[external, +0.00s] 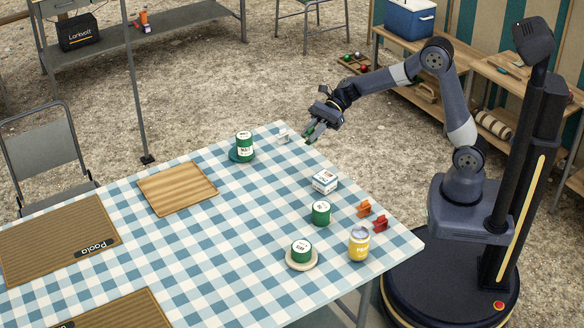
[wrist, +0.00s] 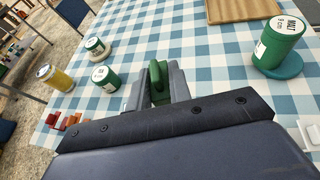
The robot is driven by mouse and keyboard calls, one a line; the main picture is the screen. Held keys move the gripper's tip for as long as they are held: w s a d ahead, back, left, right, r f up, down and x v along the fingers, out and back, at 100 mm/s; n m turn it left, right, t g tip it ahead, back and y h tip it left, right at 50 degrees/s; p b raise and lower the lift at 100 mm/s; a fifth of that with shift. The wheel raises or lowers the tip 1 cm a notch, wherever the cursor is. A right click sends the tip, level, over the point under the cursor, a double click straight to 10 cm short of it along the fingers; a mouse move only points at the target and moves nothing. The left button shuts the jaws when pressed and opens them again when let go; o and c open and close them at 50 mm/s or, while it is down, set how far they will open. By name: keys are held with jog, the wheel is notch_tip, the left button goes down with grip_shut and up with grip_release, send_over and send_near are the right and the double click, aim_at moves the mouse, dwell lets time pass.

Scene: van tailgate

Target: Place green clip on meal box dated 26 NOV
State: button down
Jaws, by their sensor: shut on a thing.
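My gripper (external: 318,130) is shut on a green clip (wrist: 158,80), which stands up between the fingers in the wrist view. The gripper is above the table's far right edge. A white box with a blue and red label (external: 324,181) sits on the cloth, nearer the camera than the gripper. A smaller white item (external: 283,135) lies just left of the gripper; a white piece also shows at the right edge of the wrist view (wrist: 309,132). No date 26 NOV is readable on any item.
A green tin (external: 244,150) stands on a blue coaster. Another green tin (external: 321,214), one on a beige coaster (external: 290,263), a yellow can (external: 359,245), an orange clip (external: 364,209) and a red clip (external: 380,224) stand nearer the camera. A wooden board (external: 178,188) lies left.

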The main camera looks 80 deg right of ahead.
jog(key=s+a+r+n+g+y, duration=0.1)
jog(key=s+a+r+n+g, duration=0.1)
jog(key=s+a, duration=0.3)
send_over(326, 176)
notch_tip(326, 176, down, 6)
jog(key=shift+r+b, duration=0.1)
jog(key=shift+b, duration=0.35)
jog(key=shift+f+b, duration=0.45)
jog(key=shift+f, duration=1.8)
jog(key=shift+f, duration=0.1)
jog(key=c, duration=1.8)
grip_release()
jog(key=shift+f, duration=0.1)
jog(key=o, duration=0.5)
